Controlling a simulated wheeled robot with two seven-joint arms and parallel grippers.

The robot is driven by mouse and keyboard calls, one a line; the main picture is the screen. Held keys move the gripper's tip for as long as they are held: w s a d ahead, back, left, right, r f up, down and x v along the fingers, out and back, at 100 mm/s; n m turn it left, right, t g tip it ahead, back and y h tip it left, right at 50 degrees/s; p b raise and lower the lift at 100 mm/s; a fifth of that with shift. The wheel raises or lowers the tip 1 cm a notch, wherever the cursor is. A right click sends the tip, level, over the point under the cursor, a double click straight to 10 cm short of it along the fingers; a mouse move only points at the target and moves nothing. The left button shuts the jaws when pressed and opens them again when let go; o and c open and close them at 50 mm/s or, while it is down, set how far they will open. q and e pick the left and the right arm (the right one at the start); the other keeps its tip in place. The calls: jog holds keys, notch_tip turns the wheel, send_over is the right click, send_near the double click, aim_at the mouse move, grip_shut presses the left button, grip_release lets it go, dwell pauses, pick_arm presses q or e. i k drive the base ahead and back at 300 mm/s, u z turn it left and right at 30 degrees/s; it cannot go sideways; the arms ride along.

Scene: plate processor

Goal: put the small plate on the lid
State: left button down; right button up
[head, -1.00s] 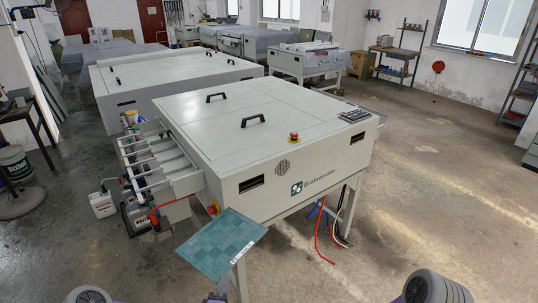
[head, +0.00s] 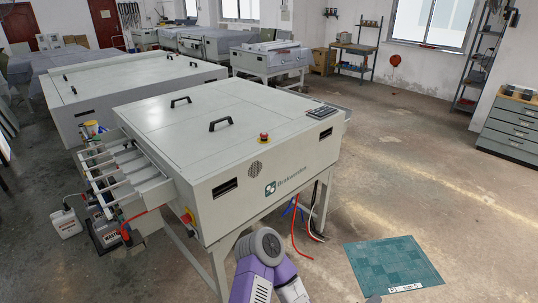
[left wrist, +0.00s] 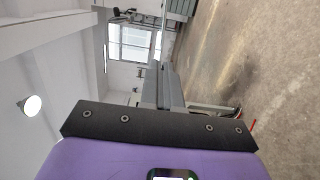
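The small plate is a teal sheet (head: 392,266) with a white label on its near edge, at the lower right of the head view. It appears held clear of the floor, to the right of the machine and apart from it. The lid (head: 190,132) is the flat pale top of the front processor, with black handles, and looks shut and bare.
A red emergency button (head: 264,138) and a control panel (head: 321,112) sit on the processor's top. A roller tray (head: 125,175) projects from its left end. A grey drawer cabinet (head: 510,130) stands at the right. Open floor lies between.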

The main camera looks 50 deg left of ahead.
aim_at(173, 138)
jog(key=z, duration=1.05)
jog(key=k, duration=2.55)
jog(key=u, duration=2)
